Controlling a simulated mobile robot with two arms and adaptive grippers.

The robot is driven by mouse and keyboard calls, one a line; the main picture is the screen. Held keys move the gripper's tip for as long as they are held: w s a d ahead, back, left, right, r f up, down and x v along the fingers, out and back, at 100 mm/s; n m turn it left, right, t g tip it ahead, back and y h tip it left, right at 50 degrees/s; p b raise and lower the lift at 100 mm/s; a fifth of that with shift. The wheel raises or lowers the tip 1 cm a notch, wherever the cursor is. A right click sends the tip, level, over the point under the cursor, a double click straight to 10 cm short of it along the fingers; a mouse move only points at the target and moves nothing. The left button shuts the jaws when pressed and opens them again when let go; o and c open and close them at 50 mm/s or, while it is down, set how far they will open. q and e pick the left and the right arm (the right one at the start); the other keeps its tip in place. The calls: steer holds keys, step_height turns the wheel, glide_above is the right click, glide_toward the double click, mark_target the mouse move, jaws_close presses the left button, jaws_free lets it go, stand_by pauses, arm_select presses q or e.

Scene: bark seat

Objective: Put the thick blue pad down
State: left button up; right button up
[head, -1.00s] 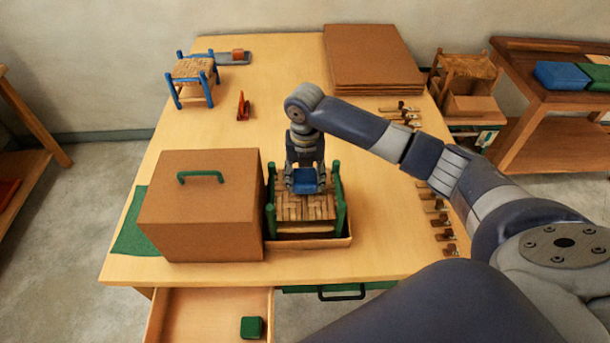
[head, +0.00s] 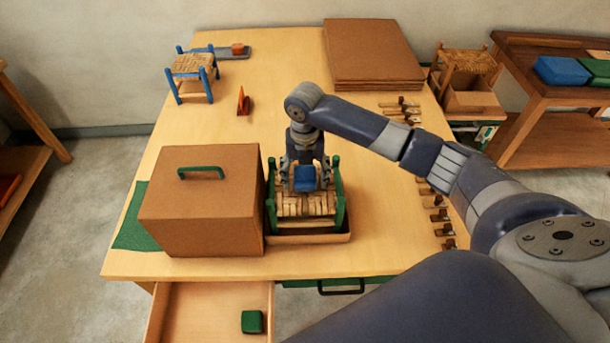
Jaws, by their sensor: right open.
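The thick blue pad (head: 305,179) is at the far part of the woven bark seat (head: 305,204) of a stool with green posts (head: 339,205). It looks to rest on the seat, though its underside is hidden. My right gripper (head: 305,174) is open, with its fingers spread on the left and right sides of the pad. Small gaps seem to separate the fingers from it. The stool sits in a shallow brown tray (head: 308,239). My left gripper is out of view.
A large brown box (head: 203,217) with a green handle stands close left of the stool. A blue-framed stool (head: 193,75) and a red item (head: 243,102) are farther back. Brown sheets (head: 372,55) lie at the back right. An open drawer (head: 207,315) holds a green block (head: 252,322).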

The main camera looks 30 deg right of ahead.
mark_target(305, 175)
step_height(305, 175, up, 12)
steer(key=b, duration=0.4)
stand_by(0.4)
